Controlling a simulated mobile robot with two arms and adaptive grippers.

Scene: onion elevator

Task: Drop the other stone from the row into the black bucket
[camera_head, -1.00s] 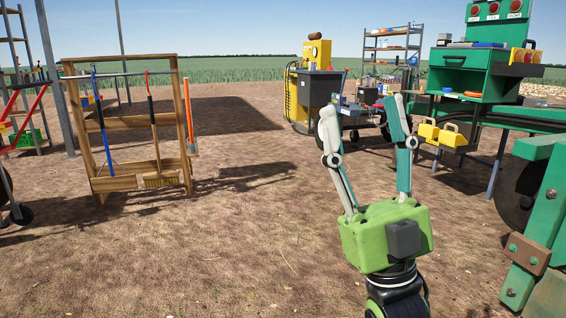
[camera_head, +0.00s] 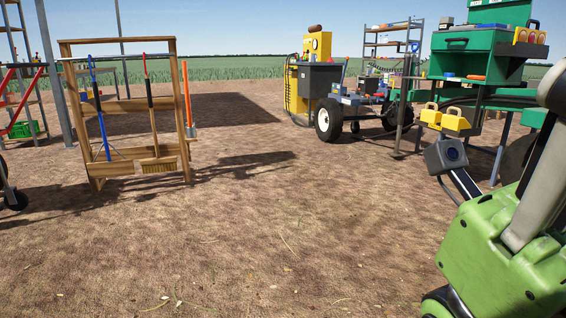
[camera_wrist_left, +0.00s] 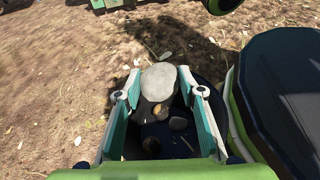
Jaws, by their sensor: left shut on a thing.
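In the left wrist view my left gripper (camera_wrist_left: 158,90) is shut on a pale grey rounded stone (camera_wrist_left: 158,76), held between its fingertips. The row of stones is not identifiable in any view.
A wooden tool rack (camera_head: 120,105) with brooms stands at the left. A cart with wheels (camera_head: 328,120), yellow boxes (camera_head: 445,120) and a green bench (camera_head: 468,62) stand at the back right. The bare ground in the middle is clear.

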